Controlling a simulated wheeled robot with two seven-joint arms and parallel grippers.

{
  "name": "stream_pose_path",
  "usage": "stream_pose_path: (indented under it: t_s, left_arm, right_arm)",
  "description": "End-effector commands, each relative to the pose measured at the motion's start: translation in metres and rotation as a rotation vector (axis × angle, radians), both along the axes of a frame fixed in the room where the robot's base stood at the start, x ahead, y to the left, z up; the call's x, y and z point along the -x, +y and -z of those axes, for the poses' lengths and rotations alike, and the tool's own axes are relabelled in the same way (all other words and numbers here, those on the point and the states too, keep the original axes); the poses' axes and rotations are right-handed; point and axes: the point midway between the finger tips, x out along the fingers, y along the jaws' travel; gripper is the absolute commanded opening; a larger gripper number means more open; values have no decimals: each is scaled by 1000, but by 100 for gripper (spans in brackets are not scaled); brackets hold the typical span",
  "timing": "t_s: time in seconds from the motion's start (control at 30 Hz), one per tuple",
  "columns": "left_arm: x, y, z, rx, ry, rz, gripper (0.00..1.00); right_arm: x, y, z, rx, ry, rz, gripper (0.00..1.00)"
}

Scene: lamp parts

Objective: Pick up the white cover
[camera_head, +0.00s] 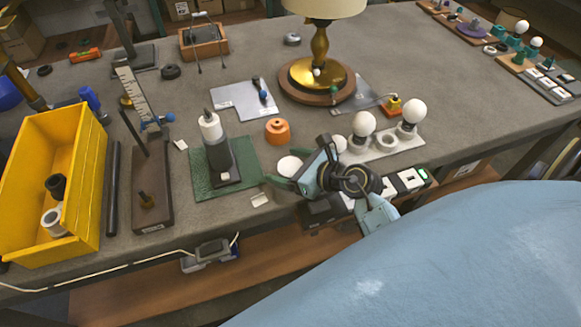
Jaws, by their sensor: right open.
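A white round piece (289,166), which looks like the white cover, lies near the front edge of the grey table. My right gripper (298,164) comes in from the lower right and is open. Its fingertips are close to the white piece, one at its near left and one at its far right. I cannot tell whether they touch it. The gripper hides the table just right of the piece. My left gripper is not in view.
White bulbs (362,124) stand on a light holder just right of my gripper. An orange part (277,131) sits behind the white piece. A dark device stands on a green plate (243,154) to the left. A yellow bin (84,185) is at far left. A lamp (317,80) stands behind.

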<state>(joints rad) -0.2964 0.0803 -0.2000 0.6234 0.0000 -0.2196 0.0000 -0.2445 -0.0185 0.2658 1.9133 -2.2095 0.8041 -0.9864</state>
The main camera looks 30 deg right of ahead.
Motion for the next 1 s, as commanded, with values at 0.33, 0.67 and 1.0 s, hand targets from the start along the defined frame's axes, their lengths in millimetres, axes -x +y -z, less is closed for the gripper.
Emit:
stream_pose_path:
  t_s: [0.33, 0.67, 1.0]
  left_arm:
    - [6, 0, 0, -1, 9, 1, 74]
    - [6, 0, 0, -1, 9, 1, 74]
    - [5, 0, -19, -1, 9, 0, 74]
  right_arm:
    - [1, 0, 0, 0, 0, 0, 51]
    - [1, -1, -1, 0, 0, 0, 33]
    - [0, -1, -52, 3, -5, -2, 33]
